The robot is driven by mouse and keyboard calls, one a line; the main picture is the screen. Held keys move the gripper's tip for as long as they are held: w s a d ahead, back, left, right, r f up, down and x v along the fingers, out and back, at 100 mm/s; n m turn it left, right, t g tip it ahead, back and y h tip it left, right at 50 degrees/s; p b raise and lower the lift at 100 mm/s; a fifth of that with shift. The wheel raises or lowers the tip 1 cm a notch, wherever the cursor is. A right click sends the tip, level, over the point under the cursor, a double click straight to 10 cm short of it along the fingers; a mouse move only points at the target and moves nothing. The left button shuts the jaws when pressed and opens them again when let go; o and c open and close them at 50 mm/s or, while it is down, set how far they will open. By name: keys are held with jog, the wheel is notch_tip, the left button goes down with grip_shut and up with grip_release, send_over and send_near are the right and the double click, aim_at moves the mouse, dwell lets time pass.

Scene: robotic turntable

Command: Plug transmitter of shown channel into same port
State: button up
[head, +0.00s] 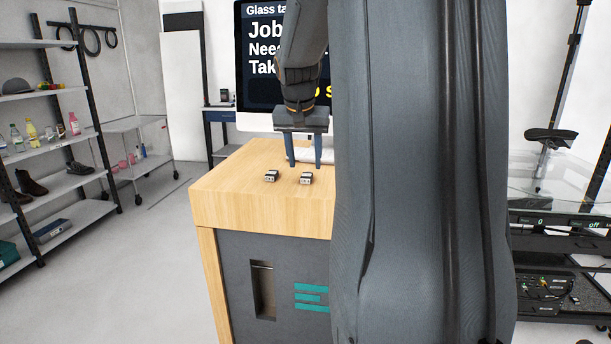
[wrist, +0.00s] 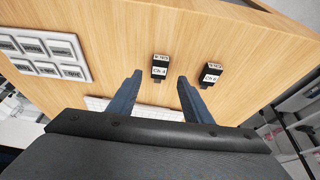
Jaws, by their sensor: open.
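Two small black transmitters with silver plugs and white labels lie on the wooden tabletop. In the wrist view one label seems to read Ch 4 (wrist: 160,68) and the other, to its right, Ch 6 (wrist: 211,74); the print is small. In the head view they are the right transmitter (head: 306,178) and left transmitter (head: 271,176). My gripper (head: 304,163) is open and points down above the right one. In the wrist view the Ch 4 transmitter shows between and just beyond the fingertips (wrist: 160,76). The screen (head: 262,60) behind is partly hidden by my arm; no channel is readable.
The wooden table (head: 235,190) has free room around the transmitters. A white panel with several labelled tiles (wrist: 40,53) lies on it. At right stand a glass-topped unit (head: 555,225) and a black box (head: 543,290). Shelves (head: 45,130) stand left.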

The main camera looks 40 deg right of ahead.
aim_at(307, 174)
jog(key=p+x, duration=0.1)
jog(key=x, duration=0.3)
jog(key=shift+d, duration=0.15)
jog(key=shift+f, duration=0.1)
jog(key=c, duration=1.1)
jog(key=shift+c, duration=0.2)
